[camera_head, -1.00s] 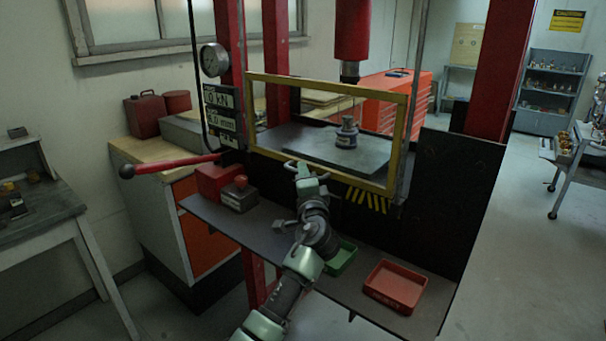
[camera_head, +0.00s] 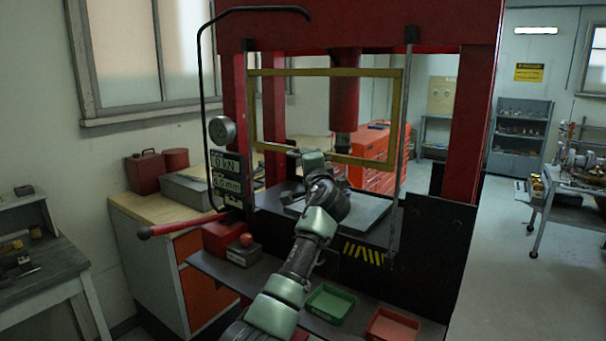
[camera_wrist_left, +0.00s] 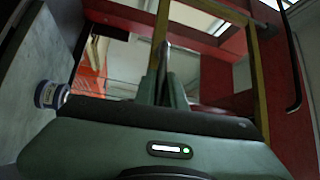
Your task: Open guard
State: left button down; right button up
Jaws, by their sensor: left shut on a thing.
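The guard (camera_head: 403,112) is a yellow rectangular frame in front of the red press. It is raised, with its lower bar above the press bed (camera_head: 375,212). My right gripper is not in view.
The press ram (camera_head: 344,95) hangs behind the guard. A red-handled lever (camera_head: 180,227), a red box (camera_head: 222,237), a green tray (camera_head: 330,304) and a red tray (camera_head: 392,326) are around the front shelf. Open floor lies at the right.

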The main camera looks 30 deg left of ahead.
pick_arm(q)
jog(key=shift+r+p, duration=0.3)
jog(key=shift+r, duration=0.65)
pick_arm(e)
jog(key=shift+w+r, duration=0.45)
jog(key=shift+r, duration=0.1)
pick_arm(q)
jog(key=c, duration=1.5)
grip_release()
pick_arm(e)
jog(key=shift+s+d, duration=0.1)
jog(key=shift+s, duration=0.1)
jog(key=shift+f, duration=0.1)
